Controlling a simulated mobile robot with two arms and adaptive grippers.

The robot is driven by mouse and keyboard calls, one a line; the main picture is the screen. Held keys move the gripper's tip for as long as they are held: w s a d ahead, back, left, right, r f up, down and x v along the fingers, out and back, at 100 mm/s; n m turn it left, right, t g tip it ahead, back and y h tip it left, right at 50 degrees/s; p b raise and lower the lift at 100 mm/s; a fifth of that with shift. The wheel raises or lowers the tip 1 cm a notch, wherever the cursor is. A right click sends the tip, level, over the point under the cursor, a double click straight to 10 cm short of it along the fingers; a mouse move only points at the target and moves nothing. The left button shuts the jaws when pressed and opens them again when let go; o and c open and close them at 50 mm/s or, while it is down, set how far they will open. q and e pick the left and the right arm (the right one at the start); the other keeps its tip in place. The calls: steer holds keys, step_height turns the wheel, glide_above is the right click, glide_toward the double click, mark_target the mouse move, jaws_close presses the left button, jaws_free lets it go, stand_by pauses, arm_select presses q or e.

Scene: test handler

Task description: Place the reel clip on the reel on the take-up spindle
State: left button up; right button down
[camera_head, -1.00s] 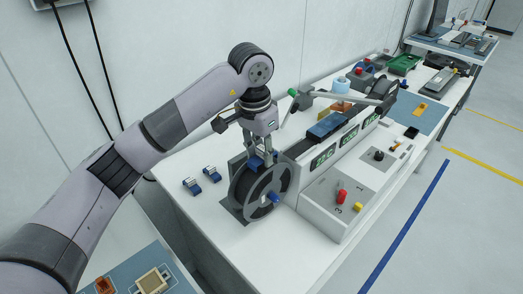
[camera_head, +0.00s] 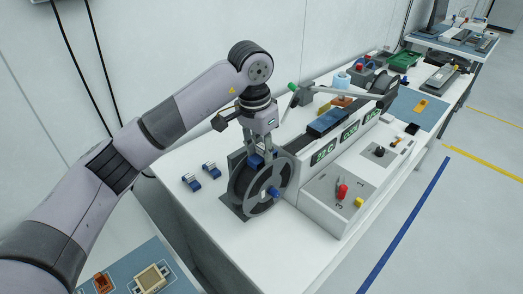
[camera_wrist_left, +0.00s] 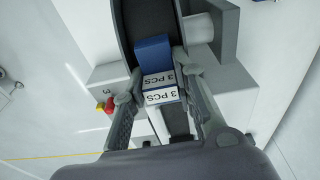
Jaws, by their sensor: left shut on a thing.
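The reel (camera_head: 241,202) stands upright on the take-up spindle at the left end of the test handler, with a blue knob (camera_head: 275,193) at its hub. My left gripper (camera_head: 258,154) points down at the top of the reel, shut on a blue reel clip (camera_head: 256,161). In the left wrist view the clip (camera_wrist_left: 152,53) sits between both fingers, in line with the reel (camera_wrist_left: 151,18), its white "3 PCS" labels showing. Whether the clip touches the reel rim is hard to tell. My right gripper is not in view.
Two more blue and white clips (camera_head: 191,182) (camera_head: 210,169) lie on the white table left of the reel. The handler (camera_head: 337,212), with displays and a red knob, stands right of it. A blue mat with small parts (camera_head: 153,276) is at the lower left.

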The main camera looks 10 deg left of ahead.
arm_select(q)
steer(key=shift+s+f, duration=0.1)
steer(key=shift+f, duration=0.4)
steer(key=o, duration=1)
steer(key=shift+r, duration=0.1)
